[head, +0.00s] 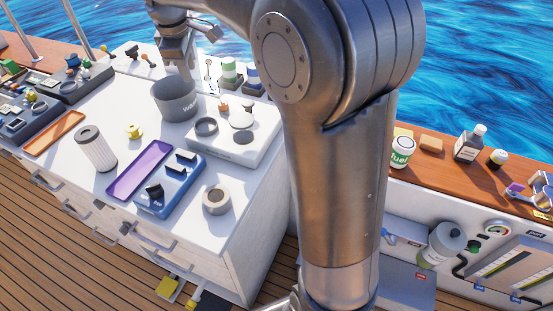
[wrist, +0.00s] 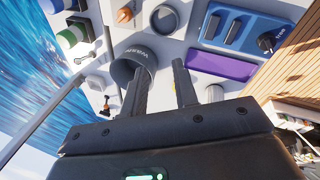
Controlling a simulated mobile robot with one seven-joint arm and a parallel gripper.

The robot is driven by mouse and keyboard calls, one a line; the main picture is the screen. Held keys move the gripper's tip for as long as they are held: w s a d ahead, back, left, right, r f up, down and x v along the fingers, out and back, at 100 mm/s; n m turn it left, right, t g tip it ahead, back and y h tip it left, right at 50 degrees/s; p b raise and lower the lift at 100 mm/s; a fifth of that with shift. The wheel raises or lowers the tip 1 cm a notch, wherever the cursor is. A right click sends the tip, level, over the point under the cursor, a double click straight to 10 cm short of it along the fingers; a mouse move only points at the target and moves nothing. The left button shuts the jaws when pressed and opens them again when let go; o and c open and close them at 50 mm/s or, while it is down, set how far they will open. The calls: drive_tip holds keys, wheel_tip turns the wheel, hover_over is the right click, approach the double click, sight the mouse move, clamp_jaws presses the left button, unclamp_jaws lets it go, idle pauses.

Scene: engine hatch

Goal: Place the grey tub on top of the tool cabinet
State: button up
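My gripper (head: 188,72) points down at the tub's rim from above. In the wrist view my gripper (wrist: 160,66) has its fingers apart, one overlapping the tub's opening and the other to the right of its rim. I see no clear contact between fingers and tub.
A white tray with a dark ring (head: 206,127) is right of the tub. A yellow spool (head: 134,131), white filter (head: 96,148), purple tray (head: 138,170), blue holder (head: 172,187) and tape roll (head: 216,200) stand in front. Striped cans (head: 230,72) stand behind. Bare white surface lies around the spool.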

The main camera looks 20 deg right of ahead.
drive_tip(key=s+d+m+t, duration=0.1)
drive_tip(key=s+d+m, duration=0.25)
drive_tip(key=s, duration=0.55)
drive_tip(key=s+d+m+t, duration=0.1)
drive_tip(key=s+d+m, duration=0.25)
drive_tip(key=s, duration=0.55)
drive_tip(key=s+d+f+m, duration=0.1)
drive_tip(key=s+f+m, duration=0.1)
drive_tip(key=s, duration=0.4)
drive_tip(key=s+d+f+m, duration=0.2)
drive_tip(key=s+f+m, duration=0.1)
drive_tip(key=s, duration=0.3)
drive_tip(key=shift+s+f+m+t+y, duration=0.3)
drive_tip(key=shift+s+m+y, duration=0.1)
drive_tip(key=shift+m, duration=0.2)
